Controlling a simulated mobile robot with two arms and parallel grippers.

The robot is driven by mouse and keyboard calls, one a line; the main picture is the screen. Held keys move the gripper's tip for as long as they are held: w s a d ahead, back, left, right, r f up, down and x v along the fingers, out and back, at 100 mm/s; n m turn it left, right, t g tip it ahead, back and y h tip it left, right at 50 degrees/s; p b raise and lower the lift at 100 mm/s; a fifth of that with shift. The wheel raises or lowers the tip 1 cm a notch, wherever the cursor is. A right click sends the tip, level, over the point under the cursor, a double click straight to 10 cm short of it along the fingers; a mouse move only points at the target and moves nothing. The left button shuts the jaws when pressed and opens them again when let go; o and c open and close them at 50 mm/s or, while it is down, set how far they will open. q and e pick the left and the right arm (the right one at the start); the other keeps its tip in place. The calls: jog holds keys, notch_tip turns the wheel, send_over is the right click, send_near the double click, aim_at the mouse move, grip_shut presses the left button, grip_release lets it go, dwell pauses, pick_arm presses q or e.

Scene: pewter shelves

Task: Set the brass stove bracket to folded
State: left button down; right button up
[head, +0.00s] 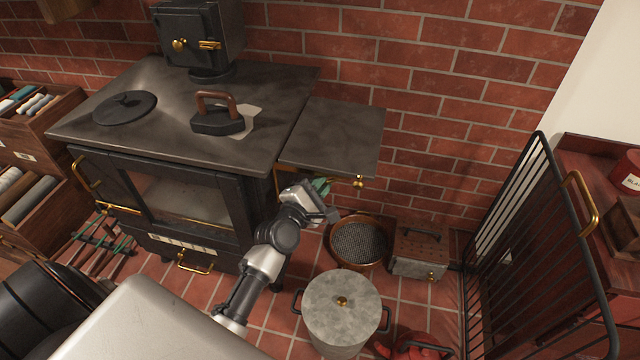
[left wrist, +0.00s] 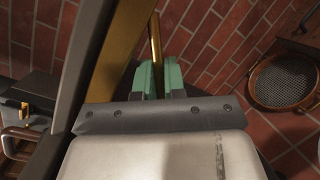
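The brass stove bracket shows under the raised side shelf (head: 335,135) of the black stove (head: 180,115), mostly hidden by the shelf in the head view. A small brass knob (head: 359,182) shows below the shelf's front edge. In the left wrist view a wide brass bar of the bracket (left wrist: 124,45) runs diagonally, with a thin brass rod (left wrist: 156,40) beside it. My left gripper (head: 322,187) is under the shelf's front edge. Its green fingers (left wrist: 160,80) lie on both sides of the thin rod and look closed on it. My right gripper is not in view.
A round sieve (head: 358,242), a metal box (head: 418,252) and a lidded pot (head: 342,305) stand on the floor near my left arm. A black rail guard (head: 540,250) stands at the right. An iron (head: 217,118) sits on the stove top.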

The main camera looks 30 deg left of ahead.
pick_arm(q)
jog(key=shift+w+r+y+p, duration=0.15)
jog(key=shift+y+p, duration=0.15)
jog(key=shift+p, duration=0.1)
jog(key=w+n+y+p, duration=0.1)
jog(key=y, duration=0.1)
jog(key=w+a+n+y+p, duration=0.1)
jog(key=n+y, duration=0.1)
jog(key=shift+w+p, duration=0.1)
jog(key=shift+p, duration=0.3)
jog(key=c, duration=1.5)
grip_release()
jog(key=shift+f, duration=0.2)
